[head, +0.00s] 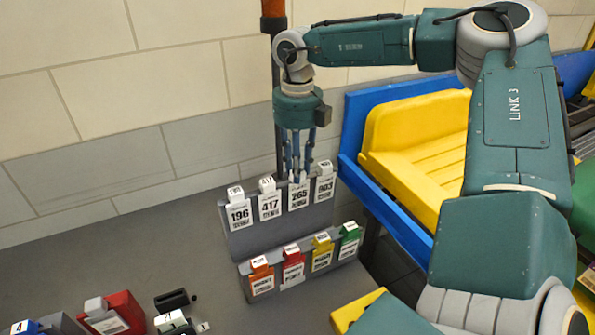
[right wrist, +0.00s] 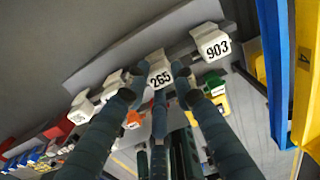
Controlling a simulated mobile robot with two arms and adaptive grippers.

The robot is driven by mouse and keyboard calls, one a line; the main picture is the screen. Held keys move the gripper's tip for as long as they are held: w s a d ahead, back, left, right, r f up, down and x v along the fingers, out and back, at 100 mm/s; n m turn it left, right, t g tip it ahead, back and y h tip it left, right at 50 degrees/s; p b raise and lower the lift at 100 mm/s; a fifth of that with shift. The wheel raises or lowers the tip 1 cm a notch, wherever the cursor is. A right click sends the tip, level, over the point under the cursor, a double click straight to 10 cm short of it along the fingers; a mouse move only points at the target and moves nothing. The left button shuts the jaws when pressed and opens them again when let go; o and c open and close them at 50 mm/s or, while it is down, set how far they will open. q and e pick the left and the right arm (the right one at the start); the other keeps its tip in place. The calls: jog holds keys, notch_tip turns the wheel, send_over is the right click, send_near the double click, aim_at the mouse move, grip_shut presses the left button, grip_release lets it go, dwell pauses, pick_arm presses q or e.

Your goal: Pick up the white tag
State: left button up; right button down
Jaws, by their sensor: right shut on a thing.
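White tags hang in a row on the upper bar of a grey rack (head: 280,228). They are tag 196 (head: 238,213), tag 417 (head: 269,206), tag 265 (head: 299,196) and tag 903 (head: 325,187). My right gripper (head: 299,176) points down from above and is shut on the top of tag 265, which still sits in line with the others at the rack. In the right wrist view, the fingers (right wrist: 158,92) close around tag 265 (right wrist: 160,74), with tag 903 (right wrist: 213,45) beside it. My left gripper is not in view.
A lower row holds an orange tag (head: 261,277), a red tag (head: 292,267), a yellow tag (head: 322,252) and a green tag (head: 348,241). A blue-edged conveyor (head: 385,212) with a yellow tray (head: 410,130) stands to the right. A red block (head: 122,309) lies at lower left.

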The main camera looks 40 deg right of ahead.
notch_tip(320, 180, up, 16)
jog(key=s+b, duration=0.1)
jog(key=b, duration=0.1)
jog(key=w+a+b, duration=0.1)
jog(key=w+a, duration=0.3)
jog(key=a, duration=1)
jog(key=shift+w+d+r, duration=0.1)
jog(key=shift+d, duration=0.05)
notch_tip(320, 180, up, 6)
jog(key=p, duration=0.8)
jog(key=shift+r, duration=0.2)
dwell(1.6)
